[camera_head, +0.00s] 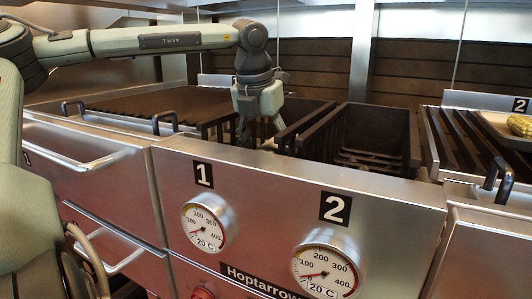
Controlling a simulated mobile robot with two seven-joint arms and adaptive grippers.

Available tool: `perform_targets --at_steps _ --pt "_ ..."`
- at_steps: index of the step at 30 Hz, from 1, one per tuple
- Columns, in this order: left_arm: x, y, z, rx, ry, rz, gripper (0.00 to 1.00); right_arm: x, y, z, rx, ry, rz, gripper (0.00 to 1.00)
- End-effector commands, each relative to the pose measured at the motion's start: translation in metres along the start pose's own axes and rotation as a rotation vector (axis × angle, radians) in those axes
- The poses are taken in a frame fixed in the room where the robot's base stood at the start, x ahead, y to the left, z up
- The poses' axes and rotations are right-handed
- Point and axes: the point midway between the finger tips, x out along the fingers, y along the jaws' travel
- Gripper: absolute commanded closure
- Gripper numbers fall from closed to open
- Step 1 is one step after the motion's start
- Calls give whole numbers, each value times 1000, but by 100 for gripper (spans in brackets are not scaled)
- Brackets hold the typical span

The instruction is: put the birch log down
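My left gripper (259,132) points down into the left one of two dark open fire boxes, behind the steel front panel marked 1 and 2. Its fingers stand apart, but their tips are partly hidden by the box edge. A small pale patch shows low beside the fingers; I cannot tell if it is the birch log or part of the gripper. No birch log can be made out clearly. My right gripper is not in view.
The right fire box (365,140) has a slatted grate and looks empty. Two dials, 1 (209,222) and 2 (325,270), sit on the front panel (270,180). Grills with handles (165,122) flank the boxes. A tray (500,125) with a yellowish item is far right.

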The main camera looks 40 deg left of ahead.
Motion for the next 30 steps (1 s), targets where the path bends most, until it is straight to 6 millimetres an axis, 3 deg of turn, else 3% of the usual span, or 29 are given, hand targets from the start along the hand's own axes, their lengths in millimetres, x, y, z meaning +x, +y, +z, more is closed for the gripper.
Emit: perform_targets --at_steps 14,24,30 --pt "-8 0 1 0 -3 1 26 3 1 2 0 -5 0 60" --pt "-78 0 2 -1 -5 2 26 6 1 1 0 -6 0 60" --pt "-110 0 1 0 -2 1 26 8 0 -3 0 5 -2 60"
